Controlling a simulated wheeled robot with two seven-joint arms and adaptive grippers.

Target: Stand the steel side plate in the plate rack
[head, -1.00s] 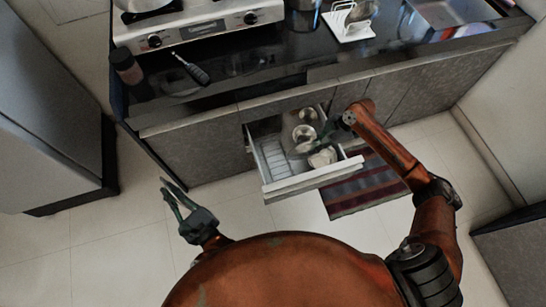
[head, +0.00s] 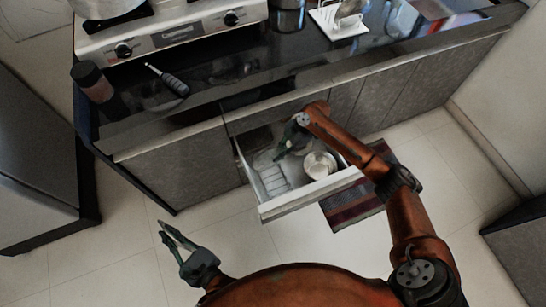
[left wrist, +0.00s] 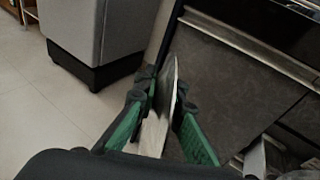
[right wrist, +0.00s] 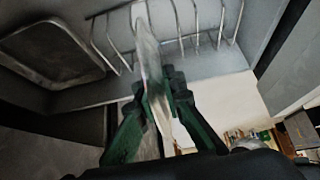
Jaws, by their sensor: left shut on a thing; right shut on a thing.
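My right gripper (head: 287,146) is over the open drawer. In the right wrist view its fingers (right wrist: 158,92) are shut on the steel side plate (right wrist: 150,55), which is upright and seen edge-on. The wire plate rack (right wrist: 221,25) lies just beyond the plate; I cannot tell whether they touch. In the head view pale rack bars (head: 272,178) show in the drawer's left part. My left gripper (head: 168,230) is outside, left of the drawer. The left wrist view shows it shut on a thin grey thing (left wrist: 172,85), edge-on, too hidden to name.
A steel bowl (head: 320,165) sits in the drawer's right part. A rectangular tray (right wrist: 55,55) lies beside the rack. The drawer front (head: 308,197) juts over open floor. The counter holds a white stand (head: 337,27), a dark-handled utensil (head: 170,80) and a jar (head: 92,82).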

